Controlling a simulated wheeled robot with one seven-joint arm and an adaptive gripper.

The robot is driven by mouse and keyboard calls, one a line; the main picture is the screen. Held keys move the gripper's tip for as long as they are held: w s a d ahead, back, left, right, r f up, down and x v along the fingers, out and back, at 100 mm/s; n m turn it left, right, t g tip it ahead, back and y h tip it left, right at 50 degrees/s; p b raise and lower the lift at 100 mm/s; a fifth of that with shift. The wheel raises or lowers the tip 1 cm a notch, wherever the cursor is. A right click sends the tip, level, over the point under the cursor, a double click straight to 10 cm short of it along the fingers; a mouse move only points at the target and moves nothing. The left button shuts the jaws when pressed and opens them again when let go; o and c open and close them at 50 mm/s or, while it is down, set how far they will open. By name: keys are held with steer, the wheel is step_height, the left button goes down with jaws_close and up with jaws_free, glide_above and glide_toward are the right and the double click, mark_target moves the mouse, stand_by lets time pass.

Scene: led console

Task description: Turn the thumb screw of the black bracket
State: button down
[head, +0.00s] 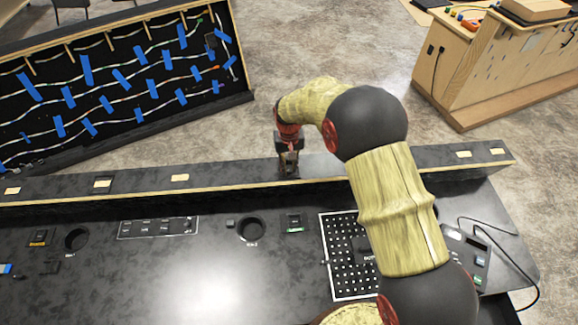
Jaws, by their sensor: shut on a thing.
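My gripper (289,168) points down at the top of the long dark ledge, a little right of the picture's middle. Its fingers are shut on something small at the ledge. It is most likely the thumb screw, but the fingers hide it. The black bracket cannot be told apart from the dark fingers and the dark ledge at this size. How the screw is turned cannot be seen.
The dark ledge (230,177) runs along the back of the black console (120,290). A white-dotted panel (345,285) and a round hole (251,229) lie in front. A board with blue tape (120,75) stands behind. My arm covers the right part.

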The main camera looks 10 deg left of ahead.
mark_target(289, 169)
steer(key=shift+w+a+r+m, duration=0.1)
steer(key=shift+w+r+m, duration=0.1)
steer(key=shift+m, duration=0.75)
steer(key=shift+w+a+r+m, duration=0.1)
steer(key=shift+r+m, duration=0.05)
steer(key=shift+m, duration=0.8)
steer(key=c, duration=2)
jaws_free()
steer(key=o, duration=0.3)
steer(key=shift+s+d+f, duration=0.15)
steer(key=shift+s+f, duration=0.05)
steer(key=shift+o, duration=0.2)
step_height(289, 169, up, 12)
